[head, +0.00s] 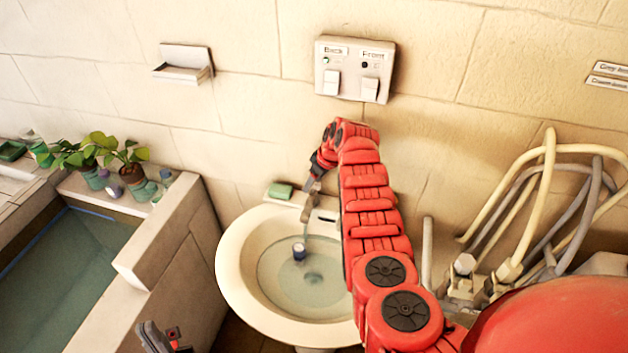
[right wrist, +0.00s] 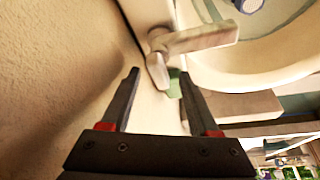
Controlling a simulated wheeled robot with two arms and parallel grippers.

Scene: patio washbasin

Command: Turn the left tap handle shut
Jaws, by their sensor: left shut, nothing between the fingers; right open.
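The washbasin (head: 234,262) stands against the wall with water in its bowl. The tap (head: 307,212) is at its back rim, partly hidden by my right arm. In the right wrist view, the pale tap spout (right wrist: 205,38) reaches over the bowl, and a short handle (right wrist: 158,70) sticks out towards my gripper. My right gripper (head: 314,184) is just above the tap. Its fingers (right wrist: 158,78) are open, with the handle's end ahead between their tips; I cannot tell whether they touch. My left gripper (head: 163,340) is shut and empty at the bottom left, away from the basin.
A green soap bar (head: 280,191) lies on the basin's back left rim. A small dark-topped object (head: 299,251) is in the bowl. A water-filled trough (head: 75,265) with potted plants (head: 130,172) is at left. Hoses (head: 548,200) hang at right. A switch panel (head: 354,69) is above.

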